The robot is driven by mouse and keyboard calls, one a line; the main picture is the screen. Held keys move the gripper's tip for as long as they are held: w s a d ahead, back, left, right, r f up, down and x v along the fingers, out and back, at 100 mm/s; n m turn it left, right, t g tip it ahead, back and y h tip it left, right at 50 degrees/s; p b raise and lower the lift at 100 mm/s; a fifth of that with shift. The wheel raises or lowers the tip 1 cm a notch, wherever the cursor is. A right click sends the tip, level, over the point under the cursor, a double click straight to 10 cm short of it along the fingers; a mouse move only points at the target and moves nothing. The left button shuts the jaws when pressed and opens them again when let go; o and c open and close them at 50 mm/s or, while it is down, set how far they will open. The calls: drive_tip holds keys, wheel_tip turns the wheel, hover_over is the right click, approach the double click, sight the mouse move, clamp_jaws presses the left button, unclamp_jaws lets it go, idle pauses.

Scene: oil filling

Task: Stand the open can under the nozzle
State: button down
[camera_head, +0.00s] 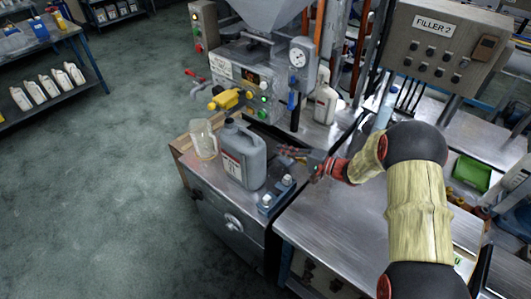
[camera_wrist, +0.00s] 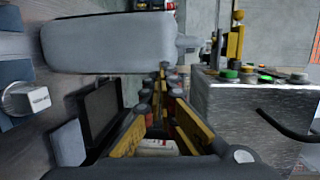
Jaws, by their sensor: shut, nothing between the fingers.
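A grey can (camera_head: 243,157) with a label and a top handle stands upright on the steel bench (camera_head: 215,182) in front of the filling machine. Whether its mouth is open cannot be told. My gripper (camera_head: 283,153) is just right of the can, at about its mid height, with fingers together and empty. In the wrist view the can (camera_wrist: 105,42) lies across the top of the picture, beyond my fingertips (camera_wrist: 160,78). A small gap or light touch between them cannot be told. The nozzle cannot be made out clearly; a yellow fitting (camera_head: 226,99) sticks out of the machine behind the can.
A clear jug (camera_head: 203,140) stands close to the can's left. A small blue-grey clamp block (camera_head: 276,195) sits at the bench's front right. The machine (camera_head: 252,78) with gauge and buttons rises behind. A white bottle (camera_head: 325,104) stands behind my gripper. The steel table (camera_head: 340,225) at right is mostly clear.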

drive_tip(key=w+d+f+m+t+h, duration=0.1)
drive_tip(key=w+d+f+m+t, duration=0.25)
drive_tip(key=f, duration=0.55)
drive_tip(key=s+a+b+x, duration=0.1)
drive_tip(key=b+x, duration=0.2)
drive_tip(key=x, duration=0.8)
drive_tip(key=shift+s+r+n, duration=0.2)
drive_tip(key=shift+s+n, duration=0.15)
drive_tip(key=shift+n, duration=0.1)
drive_tip(key=shift+a+t, duration=0.2)
drive_tip(key=shift+t, duration=0.05)
drive_tip(key=shift+s+a+b, duration=0.45)
drive_tip(key=shift+s+a, duration=0.05)
drive_tip(key=shift+a, duration=0.15)
